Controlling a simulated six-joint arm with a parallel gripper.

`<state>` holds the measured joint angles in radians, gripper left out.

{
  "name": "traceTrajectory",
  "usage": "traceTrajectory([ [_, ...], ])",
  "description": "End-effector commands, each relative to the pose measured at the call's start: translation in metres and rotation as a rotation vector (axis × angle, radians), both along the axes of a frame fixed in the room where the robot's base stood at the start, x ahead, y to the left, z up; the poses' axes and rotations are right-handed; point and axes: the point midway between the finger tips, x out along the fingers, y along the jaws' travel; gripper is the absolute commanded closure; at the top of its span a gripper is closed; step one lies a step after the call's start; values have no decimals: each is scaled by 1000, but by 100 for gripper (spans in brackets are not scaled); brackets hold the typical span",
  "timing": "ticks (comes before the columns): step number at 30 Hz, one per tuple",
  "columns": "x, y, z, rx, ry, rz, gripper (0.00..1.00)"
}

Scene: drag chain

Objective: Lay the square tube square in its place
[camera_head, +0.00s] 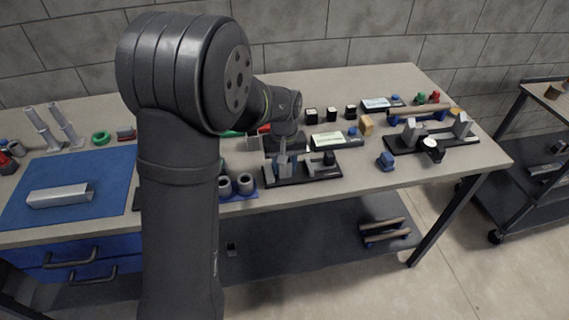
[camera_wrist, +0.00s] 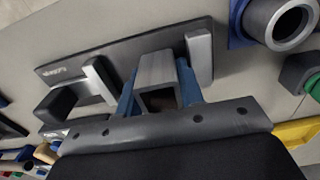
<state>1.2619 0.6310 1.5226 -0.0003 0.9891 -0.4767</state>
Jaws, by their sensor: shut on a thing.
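The grey square tube (camera_wrist: 157,72) is held between the two blue fingers of my gripper (camera_wrist: 158,88) in the wrist view, its open square end towards the camera. It is over or on a black base plate (camera_wrist: 125,47), between a tall metal upright (camera_wrist: 200,58) on one side and a slimmer metal piece (camera_wrist: 99,80) on the other. Whether the tube touches the plate or is square to the uprights, I cannot tell. In the head view my gripper (camera_head: 284,158) points down at the same black plate (camera_head: 318,177), and the tube is small and partly hidden there.
A silver bar (camera_head: 60,196) lies on a blue mat (camera_head: 95,170) at the left. Grey rings on a blue holder (camera_head: 240,190) stand close left of the plate. My arm hides the middle left.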

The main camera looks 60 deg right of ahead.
Motion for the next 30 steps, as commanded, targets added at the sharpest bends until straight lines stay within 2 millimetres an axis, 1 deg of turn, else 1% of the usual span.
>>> traceTrajectory([
  [12,0,0,0,-1,-1,0,97],
  [13,0,0,0,-1,-1,0,60],
  [16,0,0,0,-1,-1,0,40],
  [30,2,2,0,5,-2,1,40],
])
